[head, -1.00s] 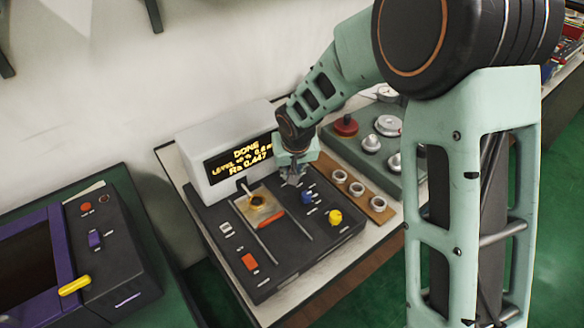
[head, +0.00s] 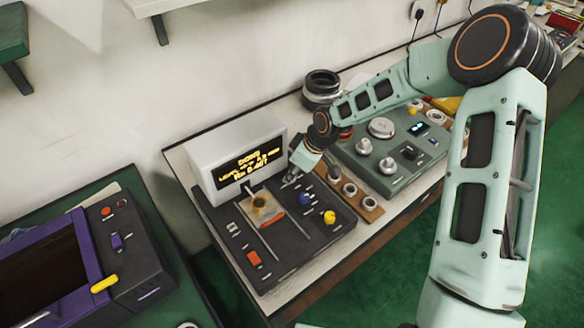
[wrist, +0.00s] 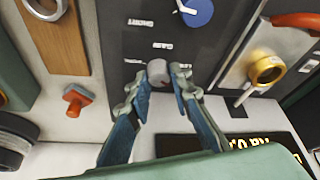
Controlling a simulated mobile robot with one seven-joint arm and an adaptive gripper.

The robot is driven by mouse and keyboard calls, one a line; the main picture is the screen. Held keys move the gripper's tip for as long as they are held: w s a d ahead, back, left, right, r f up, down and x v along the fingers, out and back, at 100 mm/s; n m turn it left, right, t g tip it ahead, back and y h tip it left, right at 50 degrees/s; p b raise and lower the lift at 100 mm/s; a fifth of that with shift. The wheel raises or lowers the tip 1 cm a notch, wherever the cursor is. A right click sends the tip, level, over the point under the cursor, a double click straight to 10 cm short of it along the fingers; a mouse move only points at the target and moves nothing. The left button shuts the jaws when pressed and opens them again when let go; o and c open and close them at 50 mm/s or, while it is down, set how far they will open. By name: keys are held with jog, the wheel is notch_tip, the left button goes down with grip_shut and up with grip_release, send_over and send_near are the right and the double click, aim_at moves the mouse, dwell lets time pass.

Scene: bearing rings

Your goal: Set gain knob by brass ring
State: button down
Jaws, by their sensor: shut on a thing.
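The grey gain knob (wrist: 158,74) sits on the dark control panel (wrist: 125,30) under a printed GAIN label. My gripper (wrist: 160,84) is shut on it, one fingertip on each side. In the head view my gripper (head: 291,179) is at the panel's back right, beside the display, and hides the knob. The brass ring (wrist: 266,70) sits in the bright metal fixture left of my gripper in the head view, where the ring (head: 261,202) looks small. The lit display (head: 250,168) reads DONE, a LEVEL line and an Ra value near 0.447.
A blue knob (head: 308,198) and a yellow knob (head: 329,217) stand near my gripper. A wooden tray (head: 373,213) with several rings lies to the right. Beyond it is a green-grey panel (head: 400,172) with knobs. A stack of dark rings (head: 321,86) stands behind.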

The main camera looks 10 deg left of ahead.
jog(key=shift+n+g+p, duration=0.3)
jog(key=shift+n, duration=0.3)
jog(key=c, duration=1.7)
grip_release()
jog(key=shift+c, duration=0.2)
jog(key=shift+d+r, duration=0.1)
jog(key=v, duration=1.1)
jog(key=shift+d+r, duration=0.2)
jog(key=shift+r, duration=0.15)
jog(key=shift+w+d+f, duration=0.1)
